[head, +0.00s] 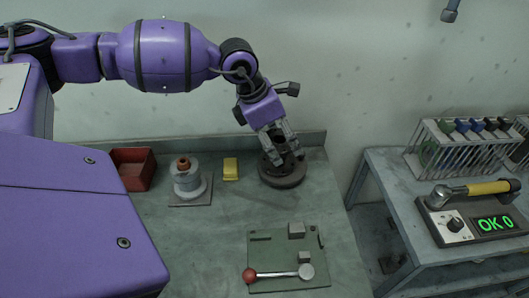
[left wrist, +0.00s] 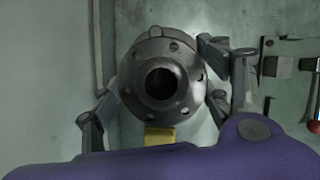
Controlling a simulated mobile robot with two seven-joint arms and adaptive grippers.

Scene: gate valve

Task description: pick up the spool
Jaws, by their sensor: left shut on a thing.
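The spool, a dark grey flanged piece with a round bore and bolt holes, stands upright on the bench near its back right corner (head: 284,181). My left gripper (head: 279,150) reaches down onto the spool from above. Its fingers (left wrist: 160,88) lie on both sides of the spool and are shut on it. The fingers hide part of the spool in the head view, and the exact contact points are unclear. My right gripper is not in view.
A yellow block (head: 230,169), a pale cylinder with a brown top (head: 187,180) and a red bin (head: 133,168) stand left of the spool. A green fixture plate (head: 270,278) with a red-knobbed lever lies in front. A side table (head: 385,180) holds a rack and an "OK 0" display.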

